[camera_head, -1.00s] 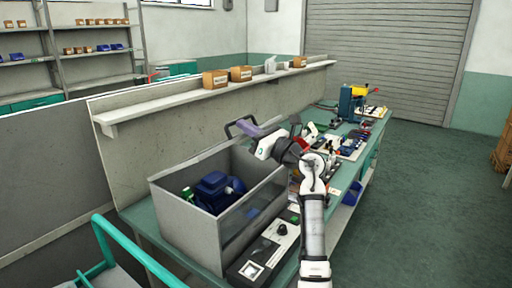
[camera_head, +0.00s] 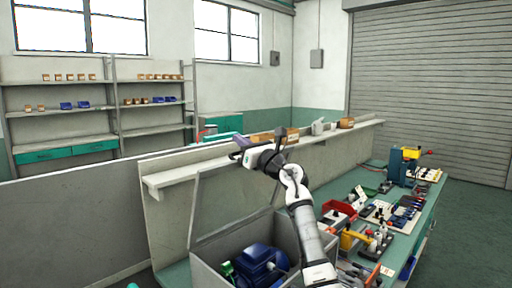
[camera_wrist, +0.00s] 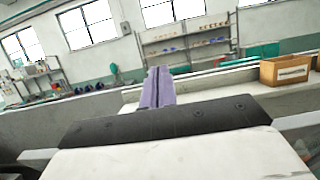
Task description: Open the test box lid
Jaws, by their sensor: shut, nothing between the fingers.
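The grey test box (camera_head: 212,262) stands on the bench at the bottom of the head view, with a blue pump (camera_head: 262,262) and a small green part inside. A thin-edged, see-through panel (camera_head: 196,208), which looks like its lid, stands up steeply from the box's rear side, so the top looks open. My gripper (camera_head: 238,153) is above the panel's upper edge, near the shelf; whether they touch is unclear. In the wrist view its purple fingers (camera_wrist: 158,88) are together with nothing between them. No lid shows there.
A long ledge (camera_head: 165,183) runs behind the box, with cardboard boxes (camera_wrist: 285,70) on it close to my gripper. Red bins (camera_head: 338,210), tools and a blue-yellow press (camera_head: 403,165) crowd the bench at right. Wall shelving (camera_head: 60,112) stands far back.

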